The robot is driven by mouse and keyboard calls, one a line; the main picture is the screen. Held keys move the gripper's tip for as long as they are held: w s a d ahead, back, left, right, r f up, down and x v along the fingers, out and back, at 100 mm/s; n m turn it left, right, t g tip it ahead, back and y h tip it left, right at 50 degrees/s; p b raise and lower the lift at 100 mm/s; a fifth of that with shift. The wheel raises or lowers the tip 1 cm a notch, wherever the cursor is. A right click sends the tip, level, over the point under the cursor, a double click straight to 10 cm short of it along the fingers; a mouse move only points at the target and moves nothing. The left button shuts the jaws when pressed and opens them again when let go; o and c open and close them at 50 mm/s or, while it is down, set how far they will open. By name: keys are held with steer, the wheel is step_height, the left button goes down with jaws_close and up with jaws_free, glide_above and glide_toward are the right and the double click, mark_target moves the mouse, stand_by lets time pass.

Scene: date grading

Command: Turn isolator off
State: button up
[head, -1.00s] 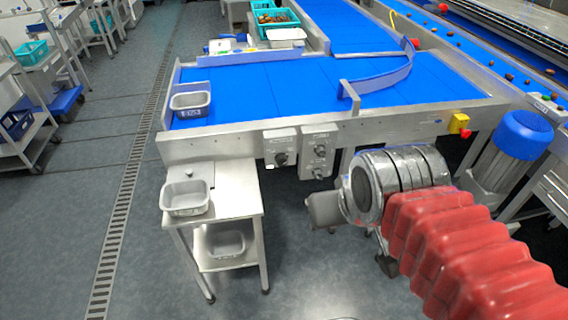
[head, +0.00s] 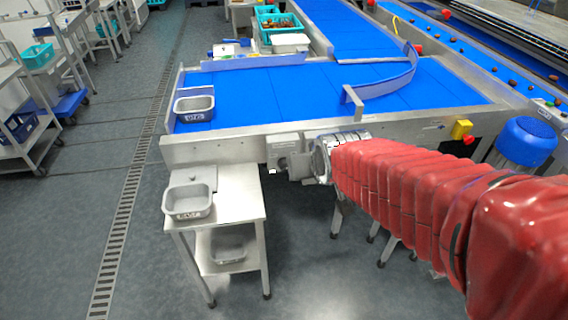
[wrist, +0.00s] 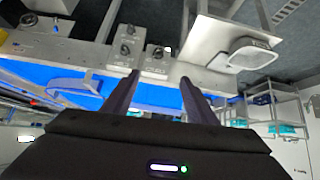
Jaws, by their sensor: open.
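Two grey control boxes are fixed to the front side of the steel conveyor. The single-knob box (head: 282,148) shows at the left in the head view and also in the inverted wrist view (wrist: 157,62), with a dark rotary knob. The two-knob box (wrist: 126,42) is beside it; in the head view my arm hides it. The labels are too small to read, so I cannot tell which knob is the isolator. My gripper (wrist: 160,80) is open and empty, its two dark fingers apart, with the single-knob box between and beyond their tips. No contact shows.
A steel side table (head: 238,198) with a grey tub (head: 188,204) stands left of the boxes. The blue conveyor belt (head: 330,95) carries another grey tub (head: 194,108). A yellow box with a red button (head: 462,130) is on the right. Floor in front is clear.

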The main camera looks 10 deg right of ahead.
steer(key=w+f+t, duration=0.5)
steer(key=w+f, duration=0.9)
steer(key=w, duration=0.5)
step_height(320, 180, down, 9)
steer(key=w+n+t, duration=0.1)
steer(key=t, duration=0.3)
glide_toward(286, 169)
steer(key=s, duration=0.4)
steer(key=shift+w+a+f+n, duration=0.1)
steer(key=shift+w+f+n, duration=0.05)
steer(key=shift+f+n, duration=0.15)
steer(key=shift+r, duration=0.1)
steer(key=w, duration=1.3)
steer(key=shift+w, duration=0.4)
steer(key=shift+c, duration=0.3)
